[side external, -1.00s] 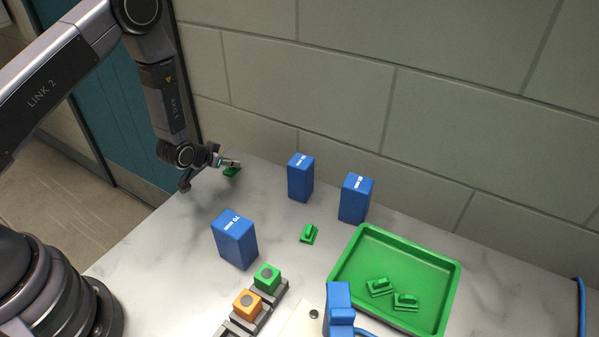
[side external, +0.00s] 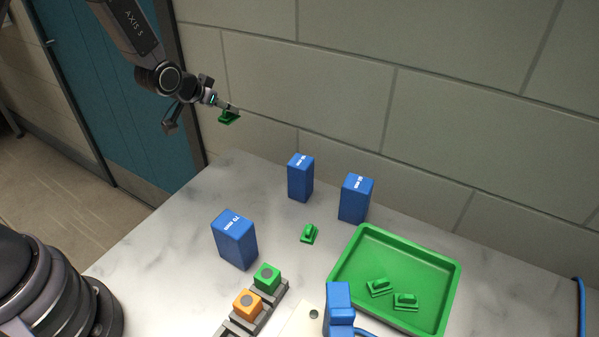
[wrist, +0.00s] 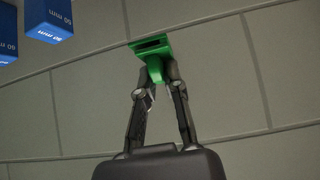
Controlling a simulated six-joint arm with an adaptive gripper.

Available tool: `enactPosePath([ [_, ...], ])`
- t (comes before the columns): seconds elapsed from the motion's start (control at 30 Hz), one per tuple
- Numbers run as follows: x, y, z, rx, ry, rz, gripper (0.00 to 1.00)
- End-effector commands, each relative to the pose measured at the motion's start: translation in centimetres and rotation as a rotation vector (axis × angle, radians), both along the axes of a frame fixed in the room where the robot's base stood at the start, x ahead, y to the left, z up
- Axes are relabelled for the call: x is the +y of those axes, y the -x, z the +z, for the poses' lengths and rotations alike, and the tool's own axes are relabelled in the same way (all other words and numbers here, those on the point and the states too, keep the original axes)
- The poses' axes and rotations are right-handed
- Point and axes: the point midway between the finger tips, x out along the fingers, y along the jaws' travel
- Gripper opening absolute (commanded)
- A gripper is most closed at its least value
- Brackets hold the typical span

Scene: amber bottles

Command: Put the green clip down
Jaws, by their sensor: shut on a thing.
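My gripper (side external: 230,108) is shut on a green clip (side external: 229,117) and holds it in the air, well above the far left part of the table. In the wrist view the green clip (wrist: 152,58) sits between the fingertips of my gripper (wrist: 160,82), its flat base facing away from me. Another green clip (side external: 309,234) lies on the table, left of the green tray (side external: 452,290). Two more green clips, one on the left (side external: 379,287) and one on the right (side external: 405,301), lie inside the tray.
Blue blocks stand at the back (side external: 300,178), beside it (side external: 355,199) and at the left (side external: 234,240). A rack (side external: 262,313) holds a green cube (side external: 267,278) and an orange cube (side external: 247,304). A blue object (side external: 338,308) stands in front. The tiled wall (side external: 330,100) rises behind the table.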

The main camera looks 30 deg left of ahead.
Motion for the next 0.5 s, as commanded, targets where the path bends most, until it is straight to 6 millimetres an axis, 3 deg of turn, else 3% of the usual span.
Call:
enactPosePath([
  [0.27, -7.8, 1.0, 0.0, -0.002, 0.0, -0.163, 0.0],
  [0.37, -12.0, 2.1, 0.0, -0.002, 0.001, -0.253, 0.0],
  [0.5, -19.0, 4.9, 0.0, -0.003, 0.002, -0.409, 0.0],
])
